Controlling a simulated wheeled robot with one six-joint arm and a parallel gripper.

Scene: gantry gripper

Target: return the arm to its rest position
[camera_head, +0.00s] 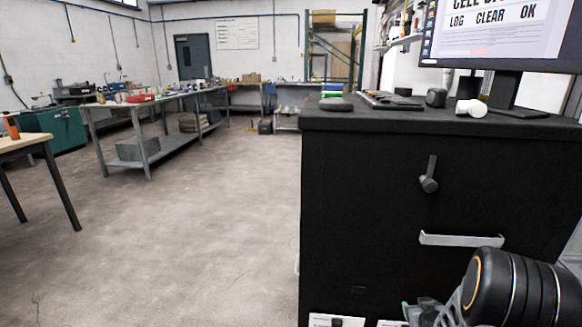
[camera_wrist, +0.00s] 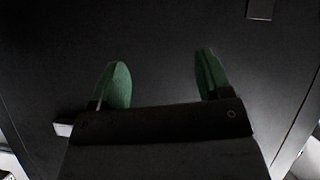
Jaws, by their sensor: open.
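My gripper shows in the wrist view (camera_wrist: 160,85), with its two green fingers spread apart and nothing between them. A dark, plain panel surface lies in front of the fingers; I cannot tell the exact gap. In the head view, part of my arm is low at the right, in front of the black cabinet (camera_head: 370,200). The fingertips are not clear in the head view.
The cabinet has a dark knob or handle (camera_head: 429,182) and a pale bar handle (camera_head: 462,240). A monitor (camera_head: 500,35) and small items stand on its top. A grey workbench (camera_head: 150,105) is at the left. The floor (camera_head: 200,220) between is clear.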

